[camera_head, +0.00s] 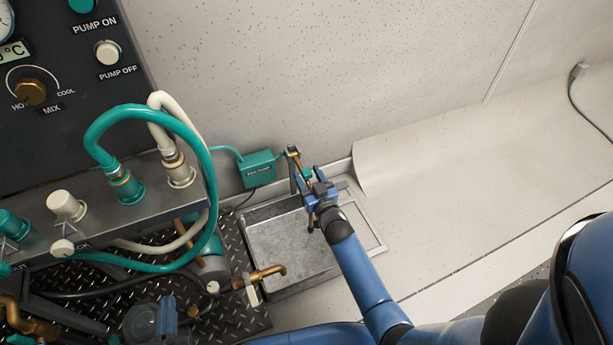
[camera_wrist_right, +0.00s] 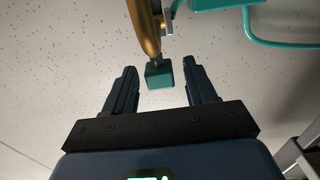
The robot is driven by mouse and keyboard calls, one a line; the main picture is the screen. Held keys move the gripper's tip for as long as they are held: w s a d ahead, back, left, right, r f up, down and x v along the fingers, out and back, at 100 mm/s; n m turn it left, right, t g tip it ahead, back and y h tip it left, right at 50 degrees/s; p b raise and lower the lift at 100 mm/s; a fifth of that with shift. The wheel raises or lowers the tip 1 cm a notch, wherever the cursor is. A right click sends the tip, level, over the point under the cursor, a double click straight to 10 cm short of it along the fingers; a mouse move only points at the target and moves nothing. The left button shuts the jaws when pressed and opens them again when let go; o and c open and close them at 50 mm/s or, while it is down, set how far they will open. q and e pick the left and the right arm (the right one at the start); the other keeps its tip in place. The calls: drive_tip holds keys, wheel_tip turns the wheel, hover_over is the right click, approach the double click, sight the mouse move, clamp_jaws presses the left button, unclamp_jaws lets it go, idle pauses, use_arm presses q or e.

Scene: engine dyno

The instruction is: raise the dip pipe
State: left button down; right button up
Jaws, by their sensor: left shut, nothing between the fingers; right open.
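A brass pipe (camera_wrist_right: 147,28) with a teal block (camera_wrist_right: 159,74) at its end shows in the right wrist view; it looks like the dip pipe. In the head view, part of the brass pipe (camera_head: 301,165) shows beside a dark upright bracket at the tray's back edge. My right gripper (camera_head: 313,180) is open there. In the wrist view its fingers (camera_wrist_right: 162,78) stand on either side of the teal block, with gaps visible on both sides. The gripper hides part of the pipe in the head view. My left gripper (camera_head: 165,308) is shut and empty, low at the left over the dark tread plate.
A grey metal tray (camera_head: 262,294) lies under my right gripper. A teal box (camera_head: 258,170) with a cable stands behind it. A brass spout (camera_head: 268,272) reaches over the tray's left edge. A panel with teal and cream hoses (camera_head: 212,190) fills the left.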

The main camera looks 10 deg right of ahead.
drive_tip(key=shift+w+a, duration=0.15)
drive_tip(key=shift+w, duration=0.55)
clamp_jaws()
